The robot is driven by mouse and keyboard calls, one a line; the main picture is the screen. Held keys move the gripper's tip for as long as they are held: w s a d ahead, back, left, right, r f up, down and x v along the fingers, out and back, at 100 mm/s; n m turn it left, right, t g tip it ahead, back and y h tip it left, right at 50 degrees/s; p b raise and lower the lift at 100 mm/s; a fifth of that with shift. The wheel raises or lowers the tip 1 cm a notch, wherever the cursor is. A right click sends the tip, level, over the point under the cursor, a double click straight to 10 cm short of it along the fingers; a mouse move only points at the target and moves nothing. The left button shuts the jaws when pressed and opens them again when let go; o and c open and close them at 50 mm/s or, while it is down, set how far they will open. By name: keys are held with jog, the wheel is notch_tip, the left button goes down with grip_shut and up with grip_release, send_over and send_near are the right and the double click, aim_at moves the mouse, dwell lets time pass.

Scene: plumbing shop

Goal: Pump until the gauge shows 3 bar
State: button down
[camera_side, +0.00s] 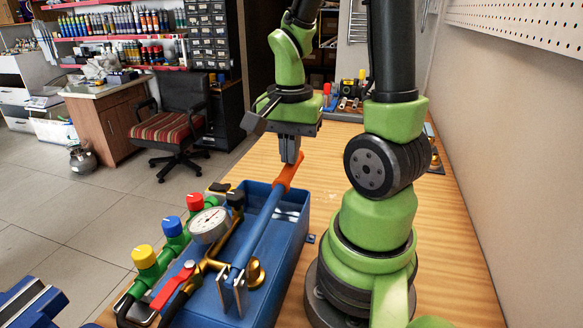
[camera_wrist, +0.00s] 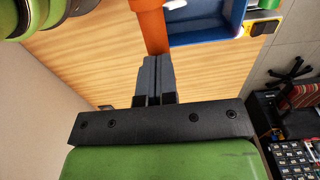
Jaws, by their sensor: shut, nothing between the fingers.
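The blue test pump stands on the wooden table, with a blue tank (camera_side: 293,238) and a long blue lever that ends in an orange handle (camera_side: 286,177). The lever slopes up toward the back. The round white gauge (camera_side: 209,225) sits on the near left part of the pump; its needle is too small to read. My gripper (camera_side: 291,159) is shut and empty, fingers pointing down at the top end of the orange handle. In the wrist view, the fingertips (camera_wrist: 154,60) are close to the orange handle (camera_wrist: 152,28); I cannot tell whether they touch it.
Valves with yellow (camera_side: 144,256), blue and red knobs stand left of the tank, by a red lever (camera_side: 173,286). A blue vise-like part (camera_side: 30,303) is at the lower left. Small items (camera_side: 349,95) stand at the table's far end. The tabletop behind the pump is clear.

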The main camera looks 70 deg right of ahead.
jog(key=f, duration=0.3)
jog(key=shift+d+f, duration=0.1)
jog(key=shift+d, duration=0.15)
notch_tip(320, 180, up, 13)
jog(key=a, duration=0.2)
jog(key=shift+f, duration=0.2)
jog(key=shift+d+f, duration=0.25)
jog(key=shift+f, duration=1.45)
jog(key=shift+d+f, duration=0.3)
jog(key=shift+f, duration=1.35)
jog(key=shift+d+f, duration=0.25)
jog(key=shift+f, duration=1.45)
notch_tip(320, 180, up, 10)
jog(key=a, duration=0.1)
jog(key=shift+a+r, duration=0.15)
jog(key=shift+a, duration=0.2)
